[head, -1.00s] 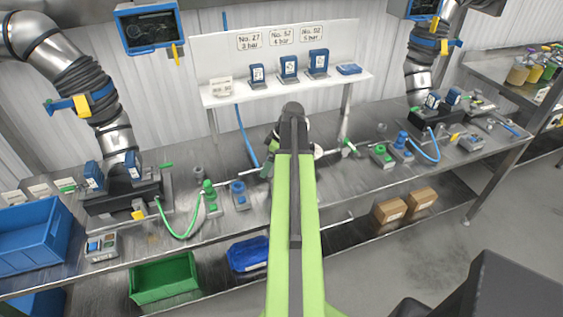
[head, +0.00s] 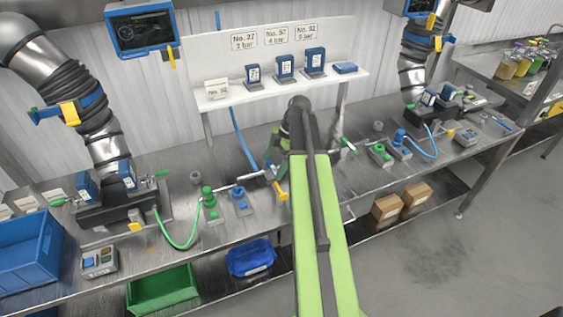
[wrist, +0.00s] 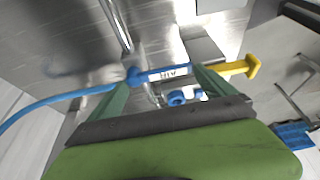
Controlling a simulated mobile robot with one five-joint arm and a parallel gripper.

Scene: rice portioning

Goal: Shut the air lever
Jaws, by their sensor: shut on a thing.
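The air lever is a blue bar (wrist: 166,73) with a label reading AIR and a yellow end (wrist: 251,67). In the wrist view it lies across the picture, with a blue hose (wrist: 45,104) running off to the left. My gripper (wrist: 163,80) has its green fingers on either side of the labelled blue part and is shut on it. The yellow end sticks out past the right finger. In the head view my gripper (head: 276,164) is at the bench's middle, and the yellow end (head: 281,190) shows just below it. My arm hides part of the lever there.
The metal bench (head: 350,182) carries a green-knobbed fitting (head: 208,196) and a blue-knobbed fitting (head: 239,192) left of my gripper. A white shelf (head: 222,98) with several blue boxes stands behind. Blue (head: 250,257) and green (head: 160,290) bins are below.

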